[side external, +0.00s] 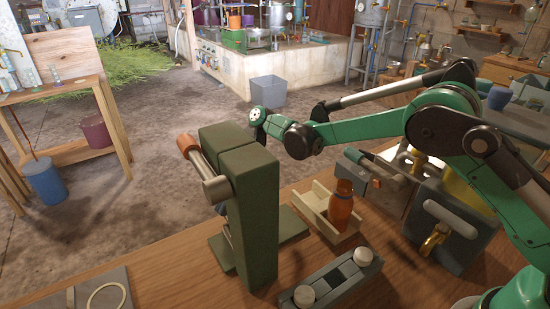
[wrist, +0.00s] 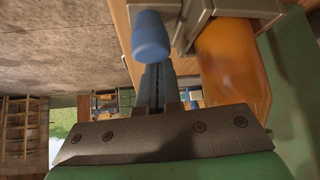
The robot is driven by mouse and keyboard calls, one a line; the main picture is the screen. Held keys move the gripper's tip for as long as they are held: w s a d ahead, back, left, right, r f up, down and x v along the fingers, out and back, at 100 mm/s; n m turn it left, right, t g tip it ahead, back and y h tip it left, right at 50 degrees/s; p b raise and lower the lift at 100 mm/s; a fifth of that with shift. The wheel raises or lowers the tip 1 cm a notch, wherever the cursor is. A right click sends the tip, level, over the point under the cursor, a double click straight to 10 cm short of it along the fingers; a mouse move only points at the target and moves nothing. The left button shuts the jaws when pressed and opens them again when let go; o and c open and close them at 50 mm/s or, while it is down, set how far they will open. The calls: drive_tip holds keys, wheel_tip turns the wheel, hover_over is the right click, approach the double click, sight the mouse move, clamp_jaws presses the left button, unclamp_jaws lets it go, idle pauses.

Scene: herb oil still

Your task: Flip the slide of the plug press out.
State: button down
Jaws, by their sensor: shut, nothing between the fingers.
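The plug press, a tall dark green block (side external: 245,200), stands on the bench in the side external view. A metal bar with an orange end (side external: 188,143) sticks out of its upper left. In the wrist view, my gripper (wrist: 153,75) is shut and empty, its fingers pointing toward a blue rounded knob (wrist: 152,38) on a grey part. The fingertips look close to the knob; I cannot tell whether they touch. I cannot tell for certain that this knob belongs to the slide. In the side external view, my fingers are hidden behind the press.
An orange bottle (side external: 341,206) stands in a pale wooden tray (side external: 325,222) right of the press. A grey block with white round knobs (side external: 333,284) lies in front. In the wrist view, an orange rounded surface (wrist: 235,65) is close right of my fingers.

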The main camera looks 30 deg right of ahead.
drive_tip(key=d, duration=0.7)
drive_tip(key=shift+d, duration=0.5)
drive_tip(key=v, duration=0.9)
drive_tip(key=shift+r, duration=0.45)
drive_tip(key=s+d+r+m+t+h, duration=0.2)
drive_tip(key=s+r+m+t+h, duration=0.25)
drive_tip(key=s+m, duration=0.5)
drive_tip(key=s+d+f+m+t+h, duration=0.2)
drive_tip(key=s+m, duration=0.5)
drive_tip(key=m, duration=0.4)
drive_tip(key=d+t+h, duration=0.1)
drive_tip(key=t, duration=0.1)
drive_tip(key=shift+s+f+t, duration=0.25)
drive_tip(key=shift+s+t, duration=0.1)
